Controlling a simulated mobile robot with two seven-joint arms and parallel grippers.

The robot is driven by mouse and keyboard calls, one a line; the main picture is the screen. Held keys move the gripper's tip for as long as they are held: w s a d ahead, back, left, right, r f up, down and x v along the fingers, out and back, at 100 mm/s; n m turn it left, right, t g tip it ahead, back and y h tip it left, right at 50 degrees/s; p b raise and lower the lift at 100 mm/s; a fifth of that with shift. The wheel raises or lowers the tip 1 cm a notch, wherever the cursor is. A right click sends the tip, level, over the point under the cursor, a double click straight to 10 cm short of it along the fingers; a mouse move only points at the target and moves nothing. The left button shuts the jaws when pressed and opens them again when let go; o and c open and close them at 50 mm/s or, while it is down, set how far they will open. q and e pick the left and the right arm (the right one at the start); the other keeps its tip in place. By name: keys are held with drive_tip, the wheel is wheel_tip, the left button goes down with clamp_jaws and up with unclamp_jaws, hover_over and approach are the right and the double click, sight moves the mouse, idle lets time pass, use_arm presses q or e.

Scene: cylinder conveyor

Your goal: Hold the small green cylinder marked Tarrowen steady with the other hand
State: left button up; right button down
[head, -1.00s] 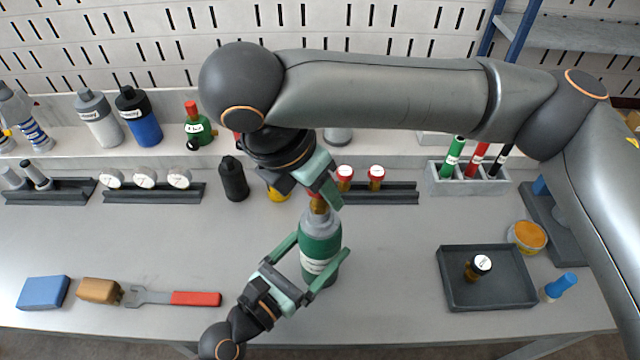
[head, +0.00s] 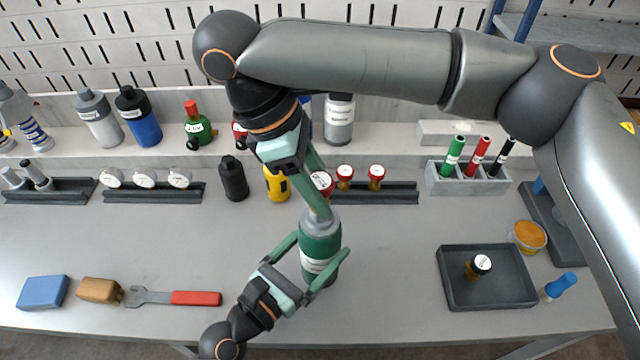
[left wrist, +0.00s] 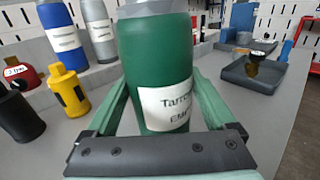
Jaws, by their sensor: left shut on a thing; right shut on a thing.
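The small green cylinder marked Tarrowen (head: 319,245) stands upright on the bench in the head view. In the left wrist view the cylinder (left wrist: 158,80) fills the middle, its white label partly readable. My left gripper (head: 312,270) is shut on its body, one finger on each side. My right gripper (head: 318,200) is above the cylinder's grey top, shut on a red-rimmed gauge (head: 321,183). Its finger hides the gauge's lower part, so I cannot tell how it meets the cylinder's neck.
Behind are a rack (head: 400,193) with two red-rimmed gauges, a yellow cylinder (head: 277,184) and a black one (head: 233,178). A red-handled wrench (head: 190,298) lies left. The bench between cylinder and tray is clear.

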drive_tip(key=shift+m+g, duration=0.3)
drive_tip(key=shift+m, duration=0.3)
drive_tip(key=m+g, duration=0.1)
drive_tip(key=m, duration=0.2)
drive_tip(key=m+g+y, duration=0.1)
drive_tip(key=m, duration=0.2)
drive_tip(key=shift+c, duration=2.3)
unclamp_jaws()
